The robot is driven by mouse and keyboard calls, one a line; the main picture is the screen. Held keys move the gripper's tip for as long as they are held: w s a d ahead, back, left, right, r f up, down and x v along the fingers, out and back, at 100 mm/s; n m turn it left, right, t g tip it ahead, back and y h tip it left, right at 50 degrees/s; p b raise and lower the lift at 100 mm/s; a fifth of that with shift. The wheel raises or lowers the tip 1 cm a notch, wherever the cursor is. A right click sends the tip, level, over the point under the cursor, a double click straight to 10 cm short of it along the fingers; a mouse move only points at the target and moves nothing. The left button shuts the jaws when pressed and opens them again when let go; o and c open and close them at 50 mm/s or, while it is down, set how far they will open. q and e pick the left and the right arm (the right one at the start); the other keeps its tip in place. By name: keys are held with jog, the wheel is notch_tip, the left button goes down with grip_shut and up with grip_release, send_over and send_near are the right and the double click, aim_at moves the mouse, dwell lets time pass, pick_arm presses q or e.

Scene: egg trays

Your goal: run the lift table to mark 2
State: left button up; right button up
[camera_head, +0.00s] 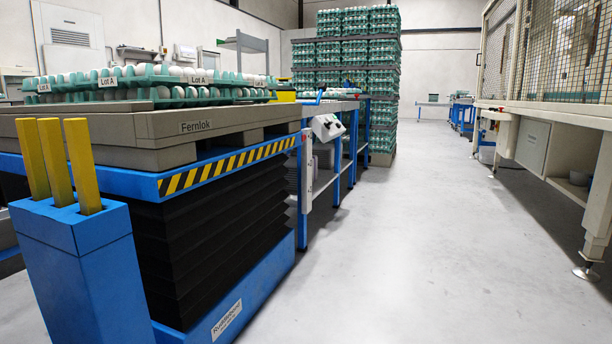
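The lift table stands at the left of the head view, with a blue platform edge in yellow-black stripes (228,165), black bellows (215,230) and a blue base (235,310). The bellows are extended, so the platform stands well above the base. A grey pallet (195,143) marked "Fernlok" lies on top, bearing green egg trays (175,101) with "Lot A" labels. I see no numbered mark. Neither of my grippers shows.
A blue box (75,245) holding yellow upright bars (83,165) stands at the table's near corner. A blue-legged bench (350,165) and tall egg tray stacks (355,60) are behind. A caged machine (545,70) stands right. The grey floor (420,250) between is clear.

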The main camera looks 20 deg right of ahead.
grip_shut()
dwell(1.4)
